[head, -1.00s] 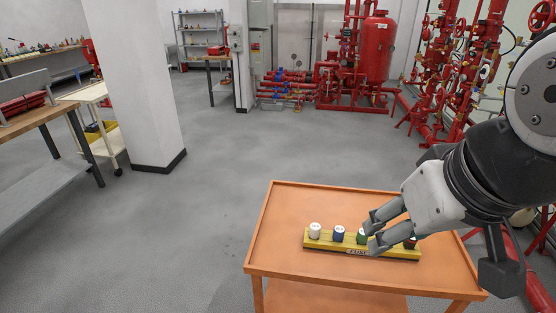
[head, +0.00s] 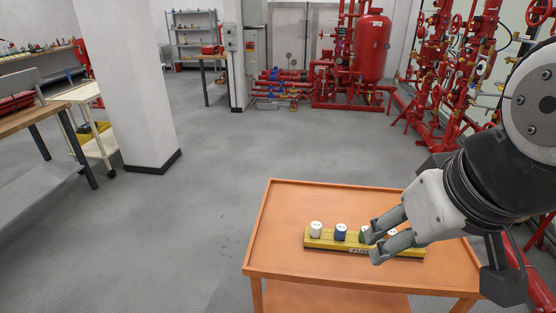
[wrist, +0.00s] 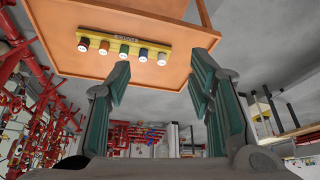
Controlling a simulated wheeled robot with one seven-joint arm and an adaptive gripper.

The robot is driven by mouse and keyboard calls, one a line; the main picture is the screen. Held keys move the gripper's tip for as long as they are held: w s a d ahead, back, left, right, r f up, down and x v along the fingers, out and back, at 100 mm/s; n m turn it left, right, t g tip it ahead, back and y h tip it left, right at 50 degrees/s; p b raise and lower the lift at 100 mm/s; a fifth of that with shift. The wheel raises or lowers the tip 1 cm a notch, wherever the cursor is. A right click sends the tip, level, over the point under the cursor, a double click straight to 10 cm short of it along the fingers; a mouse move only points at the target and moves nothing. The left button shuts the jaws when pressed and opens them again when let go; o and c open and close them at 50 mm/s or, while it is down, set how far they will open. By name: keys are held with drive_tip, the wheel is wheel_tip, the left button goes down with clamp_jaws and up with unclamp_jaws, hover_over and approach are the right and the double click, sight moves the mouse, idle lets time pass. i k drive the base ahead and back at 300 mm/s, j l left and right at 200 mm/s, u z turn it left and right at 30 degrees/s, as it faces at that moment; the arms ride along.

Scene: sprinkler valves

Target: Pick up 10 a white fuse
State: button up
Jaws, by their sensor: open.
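The white fuse (head: 316,229) stands upright at the left end of a yellow fuse holder (head: 320,243) on an orange cart top. In the wrist view, which looks upside down, it is the rightmost fuse (wrist: 162,59). A blue fuse (head: 340,232) and a green fuse (head: 364,235) stand to its right; the fuses further right are largely hidden by my gripper in the head view. My gripper (head: 377,241) is open and empty. In the head view it overlaps the right half of the holder. The wrist view shows the holder beyond the fingertips, with nothing between them.
The orange cart (head: 285,205) has a raised rim and free top around the holder. A white pillar (head: 125,85) stands to the left, beside a workbench (head: 30,120). Red pipework and a tank (head: 370,45) stand at the back. Open grey floor lies between.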

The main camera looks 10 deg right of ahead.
sight(315, 227)
drive_tip(key=z, duration=0.75)
drive_tip(key=k+j+z, duration=0.25)
drive_tip(key=k+z, duration=0.15)
drive_tip(key=k+j+z, duration=0.1)
drive_tip(key=k+z, duration=0.3)
drive_tip(key=k, duration=0.2)
